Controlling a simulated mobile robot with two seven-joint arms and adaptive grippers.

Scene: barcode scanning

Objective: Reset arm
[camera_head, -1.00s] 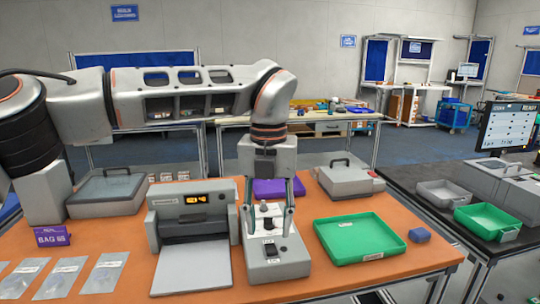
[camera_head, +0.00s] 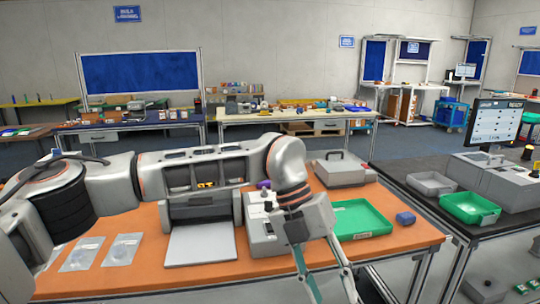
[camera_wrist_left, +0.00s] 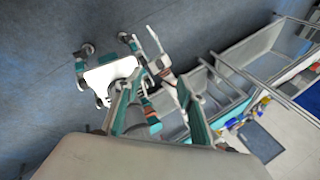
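My left arm (camera_head: 205,165) stretches low across the orange table from the left. Its elbow and wrist bend down at the table's front edge. My left gripper (camera_head: 333,285) hangs beyond that edge, tilted, its two long fingers apart and nothing between them. In the left wrist view the gripper (camera_wrist_left: 160,90) is also open and empty, with floor and table framing beyond it. The small grey device (camera_head: 265,236) on the table stands left of the gripper, apart from it. My right gripper is not clearly seen in either view.
A grey printer-like machine (camera_head: 200,225) sits behind my arm. Clear bags (camera_head: 122,250) lie at left. A black table (camera_head: 425,206) stands at right.

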